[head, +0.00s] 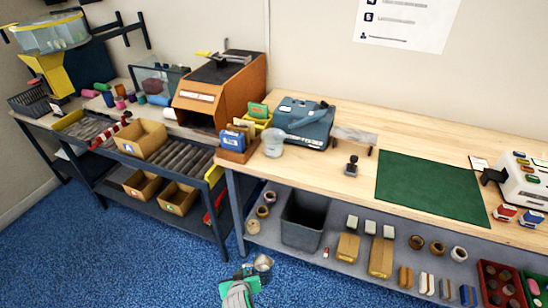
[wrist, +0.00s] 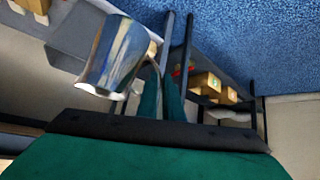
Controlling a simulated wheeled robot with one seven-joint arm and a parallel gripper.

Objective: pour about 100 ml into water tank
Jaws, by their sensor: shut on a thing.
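A shiny metal jug (head: 263,262) is low in the head view, above the blue floor and in front of the bench. My gripper (head: 254,275), with green parts, is shut on it; the jug also shows large in the wrist view (wrist: 118,52), at the teal fingers (wrist: 160,98). The jug's contents are hidden. No label marks a water tank. A pale translucent container (head: 273,142) stands upright on the bench beside a blue-grey machine (head: 304,122); I cannot tell whether either is the tank. The jug is well apart from both.
A green mat (head: 430,188) lies on the bench, with a small black stamp-like tool (head: 351,166) to its left. A card holder (head: 237,142) stands left of the translucent container. The floor at front left is clear.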

